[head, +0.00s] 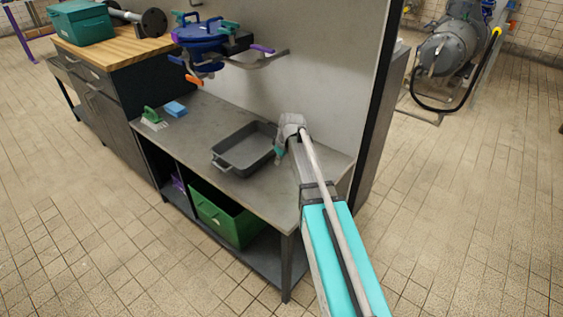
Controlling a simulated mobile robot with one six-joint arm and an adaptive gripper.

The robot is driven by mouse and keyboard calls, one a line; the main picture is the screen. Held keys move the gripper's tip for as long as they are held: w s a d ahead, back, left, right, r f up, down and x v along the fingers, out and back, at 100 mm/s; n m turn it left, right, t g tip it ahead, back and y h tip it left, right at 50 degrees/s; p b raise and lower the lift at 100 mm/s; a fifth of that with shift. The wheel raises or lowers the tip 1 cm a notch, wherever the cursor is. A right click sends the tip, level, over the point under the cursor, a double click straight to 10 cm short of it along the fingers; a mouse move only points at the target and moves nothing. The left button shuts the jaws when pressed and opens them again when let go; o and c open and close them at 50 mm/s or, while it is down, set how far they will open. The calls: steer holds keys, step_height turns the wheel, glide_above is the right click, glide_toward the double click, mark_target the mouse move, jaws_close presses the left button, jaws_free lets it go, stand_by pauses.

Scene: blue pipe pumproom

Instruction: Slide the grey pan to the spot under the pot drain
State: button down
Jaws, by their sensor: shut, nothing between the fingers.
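The grey pan (243,151) is a shallow rectangular tray with a handle at its near end. It lies flat on the grey bench top, right of the middle. The blue pot (203,34) is mounted above the bench against the pale panel, up and left of the pan. An orange part (193,79) hangs low under the pot; I cannot tell for sure that it is the drain. My gripper (279,153) is shut and empty at the right side of the pan. Its fingertips are partly hidden, and I cannot tell whether they touch the pan.
A green brush (151,116) and a blue sponge (176,108) lie on the left part of the bench top (205,125). The bench between them and the pan is clear. A green crate (225,215) stands on the shelf below. The pale panel (325,75) closes the back.

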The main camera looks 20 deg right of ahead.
steer(key=shift+w+a+r, duration=0.1)
steer(key=shift+w+a, duration=0.4)
steer(key=shift+w, duration=0.2)
steer(key=shift+w+a, duration=0.5)
steer(key=shift+w, duration=0.2)
steer(key=w+a, duration=0.4)
steer(key=w, duration=0.2)
steer(key=w+a, duration=0.4)
steer(key=w, duration=0.2)
steer(key=w+a, duration=0.5)
steer(key=w, duration=0.1)
steer(key=shift+w+a, duration=0.1)
glide_toward(270, 162)
steer(key=f, duration=0.4)
steer(key=s+d+f, duration=0.1)
steer(key=f, duration=0.1)
steer(key=shift+s, duration=0.1)
steer(key=shift+p+v, duration=0.85)
steer(key=shift+v, duration=0.1)
steer(key=p+v, duration=0.6)
steer(key=v, duration=0.1)
steer(key=shift+p, duration=0.4)
steer(key=shift+s+d, duration=0.15)
